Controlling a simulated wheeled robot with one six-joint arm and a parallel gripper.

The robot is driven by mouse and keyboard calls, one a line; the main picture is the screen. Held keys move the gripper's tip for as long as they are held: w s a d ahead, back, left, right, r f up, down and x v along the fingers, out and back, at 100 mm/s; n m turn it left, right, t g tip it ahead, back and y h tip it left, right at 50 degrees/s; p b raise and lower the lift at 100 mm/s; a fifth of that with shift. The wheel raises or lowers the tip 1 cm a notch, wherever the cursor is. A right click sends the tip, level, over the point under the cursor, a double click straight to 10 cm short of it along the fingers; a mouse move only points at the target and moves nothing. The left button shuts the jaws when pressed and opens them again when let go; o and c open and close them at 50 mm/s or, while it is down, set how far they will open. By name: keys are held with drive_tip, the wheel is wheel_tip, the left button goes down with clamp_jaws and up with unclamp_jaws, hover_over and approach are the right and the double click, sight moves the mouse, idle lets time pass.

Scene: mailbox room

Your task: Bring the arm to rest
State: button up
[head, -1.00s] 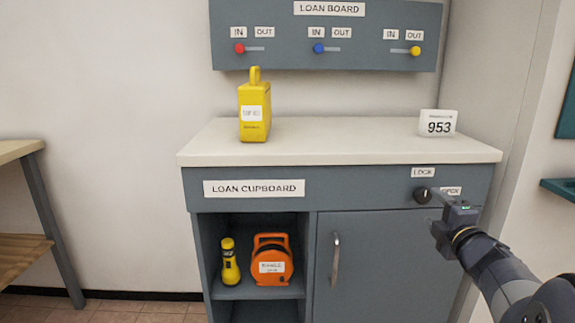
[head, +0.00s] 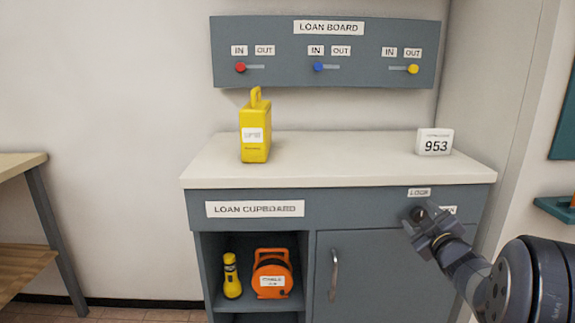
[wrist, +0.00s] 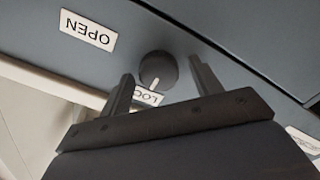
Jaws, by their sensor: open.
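My gripper (head: 418,214) is in front of the loan cupboard's upper right, near the lock knob. In the wrist view its two fingers (wrist: 163,92) stand apart with nothing between them. The round dark knob (wrist: 158,70) shows beyond the fingertips, with a white line on it pointing toward the LOCK label (wrist: 149,97). A gap between knob and fingers seems to show, but its size is hard to tell. In the head view my gripper hides most of the knob. The OPEN label (wrist: 88,31) is to the knob's left in the wrist view.
The loan cupboard (head: 255,209) has a closed door with a handle (head: 334,275). Its open shelf holds a yellow torch (head: 231,276) and an orange reel (head: 272,275). A yellow case (head: 255,130) and a 953 sign (head: 434,142) stand on top. The loan board (head: 325,75) hangs above.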

drive_tip(key=m+p, duration=0.2)
drive_tip(key=m, duration=0.1)
drive_tip(key=m+p, duration=0.1)
drive_tip(key=shift+d+r, duration=0.1)
drive_tip(key=shift+r, duration=0.2)
drive_tip(key=m+p, duration=0.4)
drive_tip(key=m, duration=0.1)
drive_tip(key=shift+f, duration=0.1)
drive_tip(key=shift+s+d+f, duration=0.1)
drive_tip(key=shift+s+f, duration=0.05)
drive_tip(key=shift+s, duration=0.95)
